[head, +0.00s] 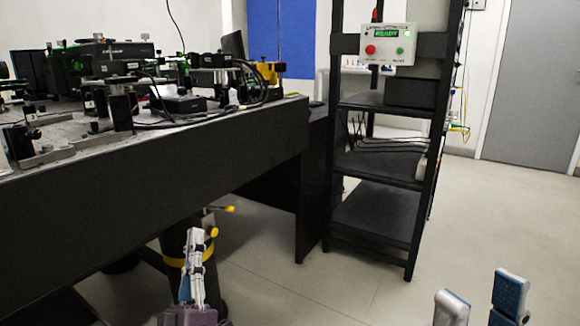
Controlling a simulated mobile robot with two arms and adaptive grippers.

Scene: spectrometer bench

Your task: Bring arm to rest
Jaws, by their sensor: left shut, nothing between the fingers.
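My right gripper (480,294) is at the lower right edge, over the pale floor. Its two fingers stand apart, with only floor showing between them. Most of both arms is out of view.
Optics and cables crowd the bench top. A black shelf rack (385,168) stands beyond the bench's corner, bearing a control box (387,45) that reads READY. A dark bench leg (182,240) with a yellow band is behind my left gripper. Floor at right is clear.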

